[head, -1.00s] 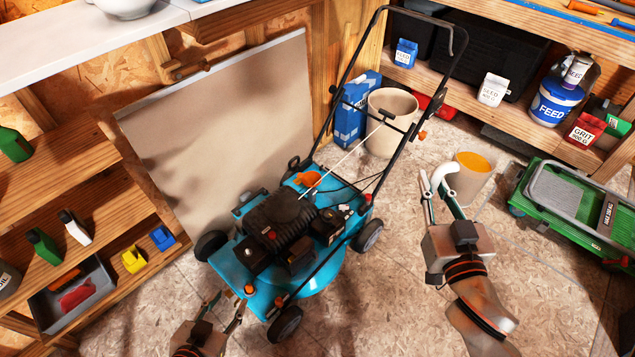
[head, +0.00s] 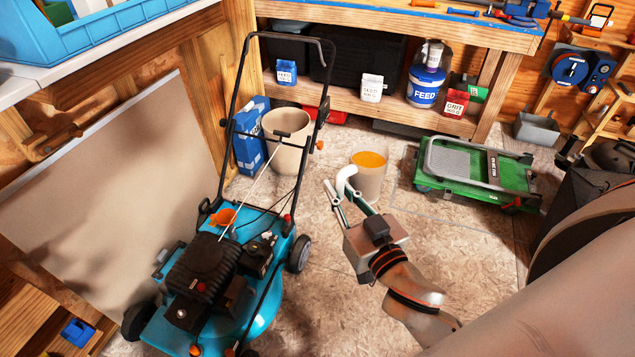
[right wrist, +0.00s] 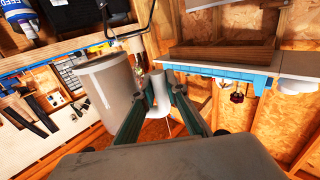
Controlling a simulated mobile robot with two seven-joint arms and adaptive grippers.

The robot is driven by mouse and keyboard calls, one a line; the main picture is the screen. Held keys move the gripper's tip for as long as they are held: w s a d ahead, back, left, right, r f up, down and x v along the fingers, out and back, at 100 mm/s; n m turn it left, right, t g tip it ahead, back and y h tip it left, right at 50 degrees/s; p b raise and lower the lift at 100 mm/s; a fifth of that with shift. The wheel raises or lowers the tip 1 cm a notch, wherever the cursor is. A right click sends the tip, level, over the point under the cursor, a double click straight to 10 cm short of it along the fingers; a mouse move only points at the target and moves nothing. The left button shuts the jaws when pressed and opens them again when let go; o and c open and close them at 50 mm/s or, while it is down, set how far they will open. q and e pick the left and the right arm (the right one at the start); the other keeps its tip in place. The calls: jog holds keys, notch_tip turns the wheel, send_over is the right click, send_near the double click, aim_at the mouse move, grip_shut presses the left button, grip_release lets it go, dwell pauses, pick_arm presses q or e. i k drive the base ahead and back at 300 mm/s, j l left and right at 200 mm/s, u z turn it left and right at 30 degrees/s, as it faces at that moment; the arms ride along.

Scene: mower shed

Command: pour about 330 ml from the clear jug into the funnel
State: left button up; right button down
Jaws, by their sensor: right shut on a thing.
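The clear jug (head: 371,182) holds orange liquid and looks upright in the head view. Its white handle (head: 344,181) is on its left side. My right gripper (head: 350,204) is shut on this handle; the white handle (right wrist: 158,92) also shows between the fingers in the right wrist view. The orange funnel (head: 223,217) stands on the blue mower (head: 215,290), to the left of the jug and apart from it. My left gripper is out of view.
The mower's black handlebar (head: 241,100) rises between funnel and shelves. A beige bin (head: 288,140) stands behind the mower. A green folded cart (head: 475,172) lies right of the jug. Bare floor separates mower and jug.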

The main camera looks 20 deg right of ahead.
aim_at(224, 217)
jog(key=l+u, duration=0.1)
jog(key=u, duration=0.35)
jog(key=l+u, duration=0.15)
jog(key=u, duration=0.35)
jog(key=l+u, duration=0.6)
jog(key=l, duration=0.25)
jog(key=k+l+u, duration=0.25)
jog(key=l, duration=0.2)
jog(key=k+l+u, duration=0.1)
jog(key=l, duration=0.35)
jog(key=k+l+u, duration=0.1)
jog(key=l, duration=0.35)
